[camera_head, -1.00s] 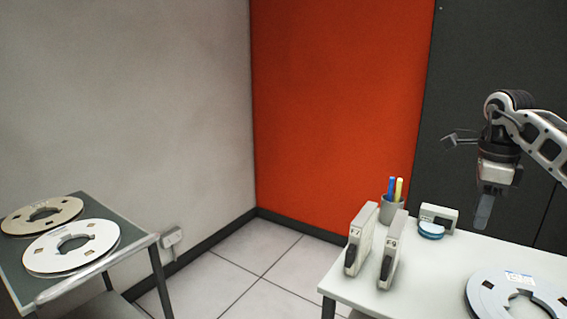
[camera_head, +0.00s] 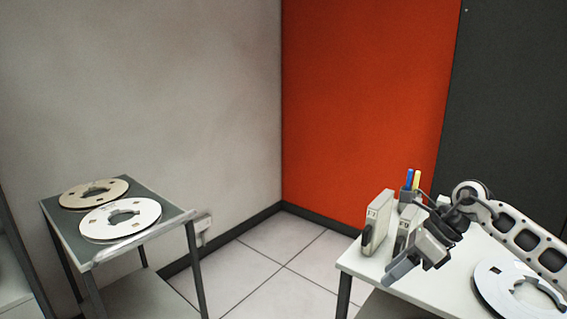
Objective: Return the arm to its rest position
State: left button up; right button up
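My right arm comes in from the right edge over the white table. My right gripper (camera_head: 402,270) hangs over the table's front edge and points down and to the left. Its fingers show edge-on, so I cannot tell whether they are open or shut. I see nothing hanging from it. It partly hides one of two upright white cartridge boxes; the other box (camera_head: 377,222) stands clear to its left. My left gripper is not in view.
The white table (camera_head: 368,262) also bears a pen cup (camera_head: 409,195) and a white reel (camera_head: 515,290). At left, a grey cart (camera_head: 62,222) carries a beige reel (camera_head: 94,193) and a white reel (camera_head: 118,219). Tiled floor lies open between them.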

jog(key=s+a+f+m+t+y, duration=0.1)
jog(key=s+a+m+t+y, duration=0.35)
jog(key=a, duration=0.45)
jog(key=s+a+f+m+t+y, duration=0.1)
jog(key=s+a+m+y, duration=0.2)
jog(key=a+m+y, duration=0.5)
jog(key=s+d+f+m+t+h, duration=0.2)
jog(key=s+f+m+h, duration=0.6)
jog(key=m, duration=0.8)
jog(key=s+d+f+m+t+h, duration=0.2)
jog(key=s+d+f+m+h, duration=0.5)
jog(key=f+m, duration=0.4)
jog(key=s+m+h, duration=0.1)
jog(key=s+m, duration=0.1)
jog(key=m, duration=0.3)
jog(key=shift+f+h, duration=0.3)
jog(key=shift+h, duration=0.05)
